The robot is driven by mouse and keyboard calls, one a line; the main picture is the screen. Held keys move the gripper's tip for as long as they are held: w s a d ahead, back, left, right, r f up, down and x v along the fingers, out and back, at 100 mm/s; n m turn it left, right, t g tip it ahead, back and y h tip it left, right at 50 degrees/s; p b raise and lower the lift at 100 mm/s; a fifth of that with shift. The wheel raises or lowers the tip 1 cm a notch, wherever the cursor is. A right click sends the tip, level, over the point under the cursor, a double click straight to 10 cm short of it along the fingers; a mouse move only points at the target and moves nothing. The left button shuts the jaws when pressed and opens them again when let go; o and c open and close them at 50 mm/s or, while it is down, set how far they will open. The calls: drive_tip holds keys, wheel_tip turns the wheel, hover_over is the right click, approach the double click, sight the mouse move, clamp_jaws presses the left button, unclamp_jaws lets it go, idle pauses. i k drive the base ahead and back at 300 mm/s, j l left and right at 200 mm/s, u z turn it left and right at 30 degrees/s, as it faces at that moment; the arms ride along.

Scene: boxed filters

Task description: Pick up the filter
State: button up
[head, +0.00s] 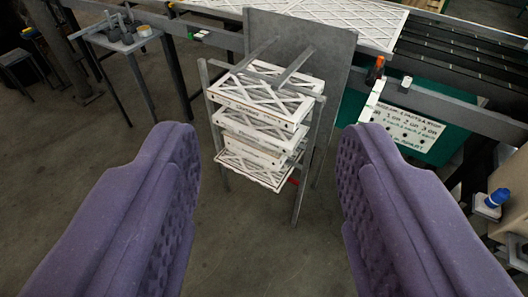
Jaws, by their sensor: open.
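A stack of several white boxed filters with crossed lattice faces sits in a grey metal rack (302,200) in the middle of the head view. The top filter (262,100) lies under two grey bars of the rack. Another filter (250,130) shows below it, and the lowest filter (252,172) tilts down toward me. My gripper (268,140) has two purple padded fingers, wide apart, one on each side of the stack in the picture. Nothing is between the pads, and the stack stands beyond them. The backs of the filters are hidden.
A grey upright panel (300,38) stands behind the rack. A conveyor with a large lattice-faced filter (345,18) runs behind. A sign (405,128) and a blue-topped button (494,200) are at right. A small grey table (125,42) is at left. The floor (262,250) in front is clear.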

sight(285, 109)
drive_tip(key=i+j+z, duration=0.1)
drive_tip(key=i, duration=0.4)
drive_tip(key=i+j+z, duration=0.1)
drive_tip(key=i+j, duration=0.2)
drive_tip(key=i, duration=0.2)
drive_tip(key=i+z, duration=0.15)
drive_tip(key=i, duration=1)
